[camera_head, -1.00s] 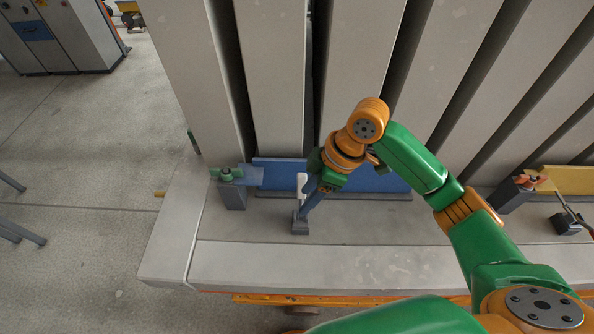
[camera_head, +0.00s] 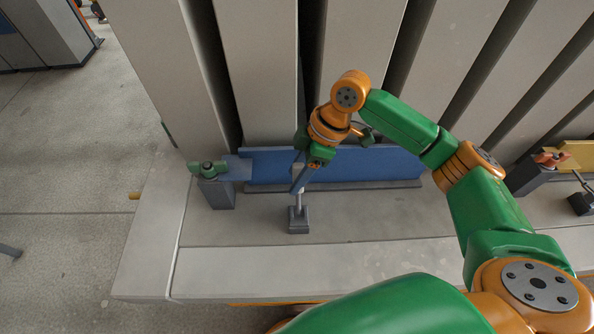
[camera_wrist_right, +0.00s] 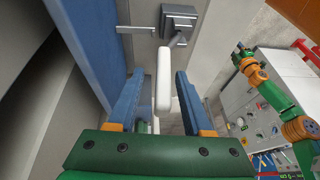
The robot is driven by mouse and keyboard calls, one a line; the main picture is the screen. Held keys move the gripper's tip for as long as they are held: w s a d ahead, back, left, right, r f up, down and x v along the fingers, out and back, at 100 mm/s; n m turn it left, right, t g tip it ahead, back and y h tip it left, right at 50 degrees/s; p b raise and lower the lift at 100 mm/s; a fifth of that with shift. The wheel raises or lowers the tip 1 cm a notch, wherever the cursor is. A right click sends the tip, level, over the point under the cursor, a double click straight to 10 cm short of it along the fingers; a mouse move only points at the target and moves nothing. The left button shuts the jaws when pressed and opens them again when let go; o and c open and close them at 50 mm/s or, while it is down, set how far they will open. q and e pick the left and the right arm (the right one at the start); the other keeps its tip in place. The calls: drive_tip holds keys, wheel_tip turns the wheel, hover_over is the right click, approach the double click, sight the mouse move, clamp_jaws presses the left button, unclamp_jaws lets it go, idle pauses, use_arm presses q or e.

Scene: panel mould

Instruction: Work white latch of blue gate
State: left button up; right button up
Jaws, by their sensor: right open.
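The blue gate (camera_head: 370,166) is a long low panel at the foot of the concrete slabs. It fills the upper left of the right wrist view (camera_wrist_right: 92,40). The white latch (camera_wrist_right: 163,82) is a rounded handle on a metal stem, rising from a grey base block (camera_head: 298,221) in front of the gate. My right gripper (camera_head: 299,182) is at the handle. In the right wrist view its blue fingers (camera_wrist_right: 158,85) stand open, one on each side of the handle, with gaps showing. In the head view the fingers largely hide the handle. My left gripper is not in view.
A grey post with a green clamp (camera_head: 208,168) stands at the gate's left end. A yellow gate (camera_head: 576,156) with its own post and latch block is at the right. Tall slabs rise close behind. The concrete ledge (camera_head: 370,257) in front is mostly clear.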

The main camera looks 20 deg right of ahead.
drive_tip(key=shift+s+r, duration=0.1)
drive_tip(key=shift+s, duration=0.05)
drive_tip(key=shift+s+d, duration=0.1)
drive_tip(key=shift+s, duration=0.05)
drive_tip(key=c, duration=0.4)
clamp_jaws()
idle(0.6)
